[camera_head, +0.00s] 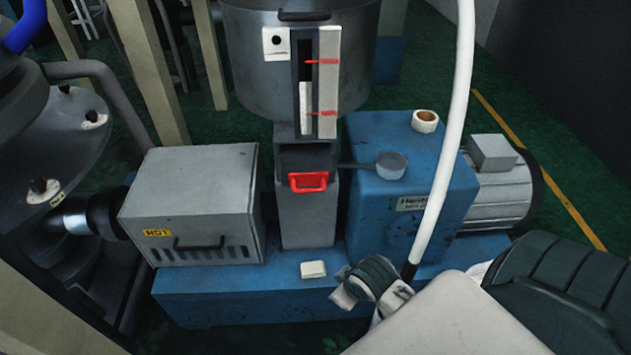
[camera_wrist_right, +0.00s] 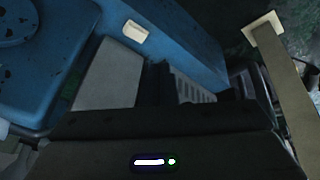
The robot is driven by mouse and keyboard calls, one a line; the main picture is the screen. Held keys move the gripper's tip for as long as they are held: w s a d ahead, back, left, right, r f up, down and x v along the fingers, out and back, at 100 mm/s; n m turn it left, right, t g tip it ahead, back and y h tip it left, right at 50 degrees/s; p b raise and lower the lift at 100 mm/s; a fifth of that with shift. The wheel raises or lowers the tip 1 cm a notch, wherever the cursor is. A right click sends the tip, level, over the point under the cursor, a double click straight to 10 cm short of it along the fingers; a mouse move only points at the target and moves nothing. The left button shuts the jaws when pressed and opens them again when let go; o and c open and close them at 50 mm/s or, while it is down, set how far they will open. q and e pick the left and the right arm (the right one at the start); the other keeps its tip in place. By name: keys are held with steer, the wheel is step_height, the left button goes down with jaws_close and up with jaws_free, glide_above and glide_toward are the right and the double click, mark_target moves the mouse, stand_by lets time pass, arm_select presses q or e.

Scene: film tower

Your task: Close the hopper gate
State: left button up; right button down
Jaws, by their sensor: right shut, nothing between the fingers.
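The grey hopper (camera_head: 300,60) stands on a narrow throat, with a level window (camera_head: 306,95) on its front. Below it, a red handle (camera_head: 308,181) sits on the front of the dark gate section (camera_head: 306,156). I cannot tell how far the gate is open. A thin dark rod with a round grey-blue end (camera_head: 390,162) sticks out to the right of it. My right gripper (camera_wrist_right: 157,72) shows as a dark shape in the right wrist view, shut and empty, in front of the grey throat (camera_wrist_right: 108,77); the red handle is not visible there. My left gripper is not in view.
A grey box marked HOT (camera_head: 190,205) stands left of the throat. A blue gearbox (camera_head: 395,215) with a tape roll (camera_head: 425,121) stands right. A white hose (camera_head: 450,130) curves down in front. A small white block (camera_head: 313,269) lies on the blue base (camera_head: 240,295).

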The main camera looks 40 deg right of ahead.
steer(key=w+d+r+n+t, duration=0.2)
steer(key=w+d+r+n, duration=0.15)
steer(key=w+r, duration=0.55)
steer(key=n+t+y+p, duration=0.1)
steer(key=n, duration=0.3)
glide_toward(316, 181)
steer(key=w+f, duration=0.1)
steer(key=w+a+f+p, duration=0.2)
steer(key=f, duration=0.1)
steer(key=shift+w+f, duration=0.1)
steer(key=shift+f, duration=0.05)
steer(key=shift+w+f+p, duration=0.35)
steer(key=shift+f, duration=0.2)
steer(key=shift+w+d, duration=0.55)
steer(key=shift+w, duration=0.35)
steer(key=shift+w+d, duration=0.5)
steer(key=shift+w, duration=0.35)
steer(key=shift+s, duration=0.1)
